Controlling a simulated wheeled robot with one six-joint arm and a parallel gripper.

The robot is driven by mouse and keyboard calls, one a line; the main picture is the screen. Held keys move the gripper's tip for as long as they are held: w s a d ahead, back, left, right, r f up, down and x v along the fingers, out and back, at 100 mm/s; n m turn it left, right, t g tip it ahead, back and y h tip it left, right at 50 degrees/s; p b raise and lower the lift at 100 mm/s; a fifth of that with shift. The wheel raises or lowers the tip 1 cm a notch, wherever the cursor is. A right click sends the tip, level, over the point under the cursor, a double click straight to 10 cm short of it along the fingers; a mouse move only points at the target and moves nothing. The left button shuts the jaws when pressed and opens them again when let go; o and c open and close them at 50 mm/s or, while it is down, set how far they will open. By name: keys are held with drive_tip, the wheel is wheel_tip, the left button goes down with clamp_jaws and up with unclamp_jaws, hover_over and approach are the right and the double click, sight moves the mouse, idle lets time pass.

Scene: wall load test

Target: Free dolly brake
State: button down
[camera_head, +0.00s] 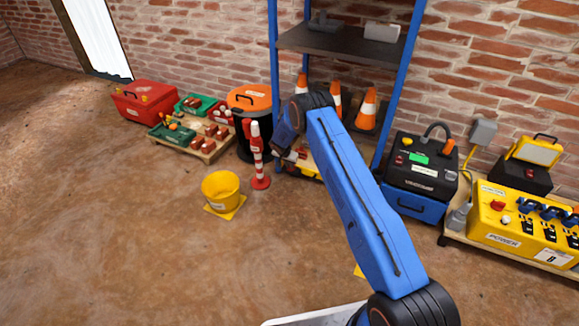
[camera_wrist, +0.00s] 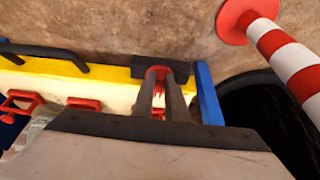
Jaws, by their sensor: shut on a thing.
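My gripper (camera_wrist: 160,82) is shut on a small red part (camera_wrist: 158,70), which looks like the brake lever, beside a black block on the yellow-edged dolly (camera_wrist: 113,73). The fingers hide most of the red part, so I cannot tell its position. In the head view my gripper (camera_head: 291,154) is low in front of the blue shelf rack. The dolly shows there only as yellow bits (camera_head: 303,170) behind my arm.
The blue shelf rack (camera_head: 274,70) rises behind. A yellow power unit (camera_head: 500,238) is at right. The floor at front left is clear.

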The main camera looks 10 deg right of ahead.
drive_tip(key=c, duration=2)
unclamp_jaws()
drive_tip(key=shift+c, duration=0.2)
drive_tip(key=v, duration=1.7)
drive_tip(key=shift+r, duration=0.15)
